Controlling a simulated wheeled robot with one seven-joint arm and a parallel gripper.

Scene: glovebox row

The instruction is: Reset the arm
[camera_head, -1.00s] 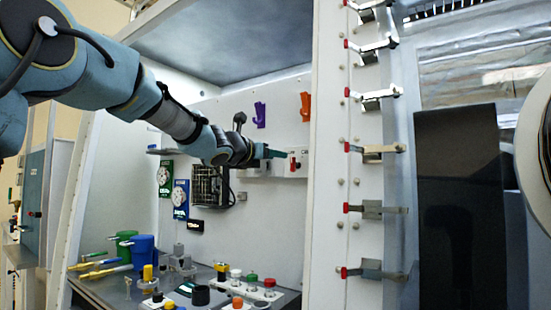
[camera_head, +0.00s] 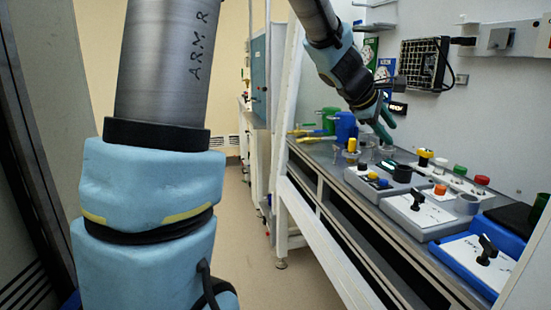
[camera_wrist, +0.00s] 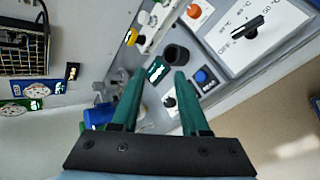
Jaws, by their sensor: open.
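My gripper (camera_head: 384,122) is at the end of my arm, over the back of the workbench in the head view, beside the blue cup and the small fittings. In the wrist view its two green fingers (camera_wrist: 160,98) stand apart with a gap between them. Nothing is held in that gap. A grey control box with a black cup-like knob (camera_wrist: 176,54) and a blue button (camera_wrist: 201,76) lies beyond the fingertips. Whether the fingers touch anything cannot be told.
The workbench (camera_head: 335,167) carries a blue cup (camera_head: 346,127), a green cup (camera_head: 327,119), a knob box (camera_head: 418,207) and a blue-framed box (camera_head: 473,262). A black wire cage (camera_head: 424,63) hangs on the back wall. A white frame post (camera_head: 284,130) stands at the bench's left end. The floor (camera_head: 243,235) left of it is clear.

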